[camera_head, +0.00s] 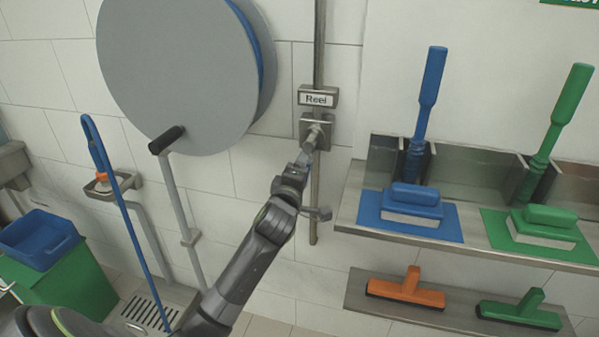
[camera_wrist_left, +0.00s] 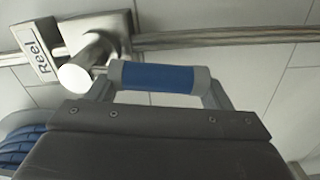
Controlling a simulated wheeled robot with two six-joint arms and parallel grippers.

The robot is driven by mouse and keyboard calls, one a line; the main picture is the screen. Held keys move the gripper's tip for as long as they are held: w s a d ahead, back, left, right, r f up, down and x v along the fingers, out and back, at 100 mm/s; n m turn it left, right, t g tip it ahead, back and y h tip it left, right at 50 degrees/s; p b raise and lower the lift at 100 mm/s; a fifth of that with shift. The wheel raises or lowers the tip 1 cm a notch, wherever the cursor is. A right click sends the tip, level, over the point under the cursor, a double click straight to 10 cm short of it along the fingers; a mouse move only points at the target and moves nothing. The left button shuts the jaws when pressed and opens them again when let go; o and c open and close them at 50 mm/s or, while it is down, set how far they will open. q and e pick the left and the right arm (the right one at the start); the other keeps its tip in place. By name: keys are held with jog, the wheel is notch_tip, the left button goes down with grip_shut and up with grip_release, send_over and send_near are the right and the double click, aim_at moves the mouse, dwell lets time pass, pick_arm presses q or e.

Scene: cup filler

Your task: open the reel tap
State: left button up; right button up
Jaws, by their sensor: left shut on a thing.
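The reel tap (camera_head: 316,128) is a metal fitting on the upright wall pipe, just below the "Reel" sign (camera_head: 318,98). In the left wrist view the tap's round metal stem (camera_wrist_left: 76,74) stands out beside the sign. A blue grip with grey ends (camera_wrist_left: 158,77) lies beside the stem, roughly in line with the pipe. My left gripper (camera_head: 304,160) reaches up to the tap from below. In the left wrist view my left gripper (camera_wrist_left: 160,88) is shut on the blue grip. In the head view my gripper hides the grip. My right gripper is not in view.
A steel shelf (camera_head: 480,245) with blue and green brushes juts out on the right. A green bin (camera_head: 70,285) stands lower left.

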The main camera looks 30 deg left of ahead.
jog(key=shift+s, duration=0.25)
pick_arm(q)
jog(key=o, duration=1.3)
jog(key=shift+o, duration=0.4)
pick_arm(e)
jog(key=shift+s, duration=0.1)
pick_arm(q)
jog(key=v, duration=1.7)
jog(key=shift+s+b, duration=0.25)
jog(key=shift+b, duration=0.2)
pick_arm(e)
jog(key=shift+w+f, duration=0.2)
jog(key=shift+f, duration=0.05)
pick_arm(q)
jog(key=shift+a+f, duration=0.1)
